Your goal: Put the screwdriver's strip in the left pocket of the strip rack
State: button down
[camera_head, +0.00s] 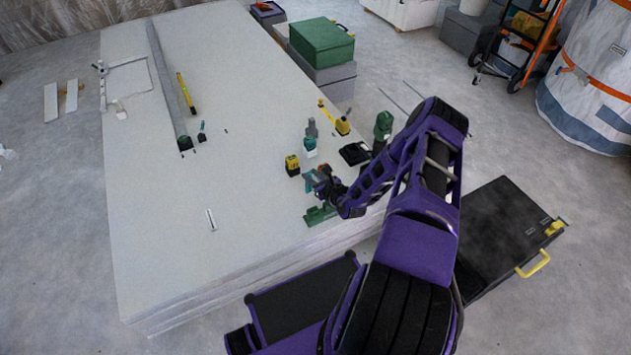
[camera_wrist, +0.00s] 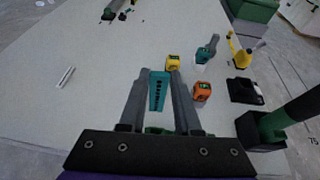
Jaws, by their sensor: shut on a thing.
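My gripper (camera_wrist: 158,95) is shut on a teal strip (camera_wrist: 157,90) with a row of dark marks along it. The strip stands up between the fingers and also shows in the head view (camera_head: 309,182). A green rack (camera_head: 319,214) lies near the table's front edge, just below my gripper (camera_head: 320,184) in the head view; its pockets are too small to tell apart. In the wrist view, the rack is mostly hidden behind the fingers. A teal and grey power tool (camera_head: 310,147), perhaps the screwdriver, stands farther back; it also shows in the wrist view (camera_wrist: 206,49).
A yellow block (camera_head: 292,165) and an orange block (camera_wrist: 202,92) stand close to my gripper. A black pad (camera_head: 354,153), a yellow tool (camera_head: 342,126) and a green cylinder (camera_head: 383,126) are to the right.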

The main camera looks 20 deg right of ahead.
notch_tip(320, 180, down, 9)
jog(key=h+b, duration=0.1)
jog(key=b, duration=0.4)
jog(key=shift+s+d+m+b, duration=0.35)
jog(key=shift+s+d+m, duration=0.05)
jog(key=shift+s, duration=0.05)
jog(key=shift+f+b, duration=0.3)
jog(key=shift+f, duration=0.55)
dwell(1.2)
jog(key=shift+f+b, duration=0.3)
jog(key=shift+f, duration=0.8)
jog(key=shift+f, duration=0.1)
jog(key=shift+f, duration=1.25)
dwell(0.5)
